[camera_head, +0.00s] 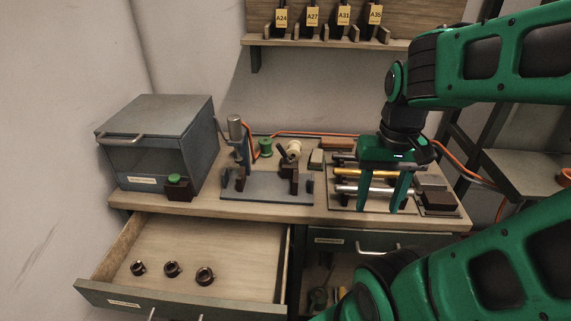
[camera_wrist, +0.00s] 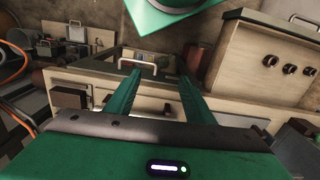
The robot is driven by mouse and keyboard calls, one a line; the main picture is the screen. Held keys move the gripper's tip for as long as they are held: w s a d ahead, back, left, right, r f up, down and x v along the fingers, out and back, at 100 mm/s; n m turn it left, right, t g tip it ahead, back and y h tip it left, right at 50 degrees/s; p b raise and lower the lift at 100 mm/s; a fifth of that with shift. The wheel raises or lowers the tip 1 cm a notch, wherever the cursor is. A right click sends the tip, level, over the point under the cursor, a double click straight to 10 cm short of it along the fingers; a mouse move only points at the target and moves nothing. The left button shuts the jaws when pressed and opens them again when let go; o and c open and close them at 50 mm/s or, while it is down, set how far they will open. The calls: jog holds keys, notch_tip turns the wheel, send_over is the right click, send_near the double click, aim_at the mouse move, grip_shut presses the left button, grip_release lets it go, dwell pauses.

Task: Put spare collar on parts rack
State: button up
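Three dark brown ring-shaped collars lie in a row on the floor of the open drawer: a left one (camera_head: 138,268), a middle one (camera_head: 172,269) and a right one (camera_head: 205,276). The frames do not show which is the spare. They also show at the right of the wrist view, one being this collar (camera_wrist: 289,68). A rack-like holder with brass and silver rods (camera_head: 348,173) stands at the right of the bench; I cannot tell if it is the parts rack. My gripper (camera_head: 379,206) is in front of these rods, fingers apart and empty, far from the collars.
The open drawer (camera_head: 255,287) juts out at the front left. A grey cabinet (camera_head: 160,123) stands at the bench's left end. A winding fixture (camera_head: 262,188) sits mid-bench, with a green spool (camera_head: 265,147) behind it. A wall shelf (camera_head: 325,42) holds several tagged items.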

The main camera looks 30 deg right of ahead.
jog(key=w+d+r+m, duration=0.1)
jog(key=w+r+m, duration=0.1)
jog(key=w, duration=0.6)
jog(key=w+r+m, duration=0.2)
jog(key=w, duration=0.7)
jog(key=w+a+f+m+y, duration=0.1)
jog(key=w+f+m, duration=0.15)
jog(key=w, duration=0.75)
jog(key=w+f+m+y, duration=0.1)
jog(key=w+f+m, duration=0.15)
jog(key=w, duration=0.65)
jog(key=f, duration=0.2)
jog(key=a+f, duration=0.1)
jog(key=shift+w+f, duration=0.1)
jog(key=shift+f, duration=0.3)
jog(key=shift+s+a+f, duration=0.1)
jog(key=shift+f, duration=1.5)
jog(key=shift+s+a+f, duration=0.1)
jog(key=shift+f, duration=1.5)
jog(key=c, duration=1)
jog(key=shift+o, duration=0.2)
jog(key=shift+r, duration=0.1)
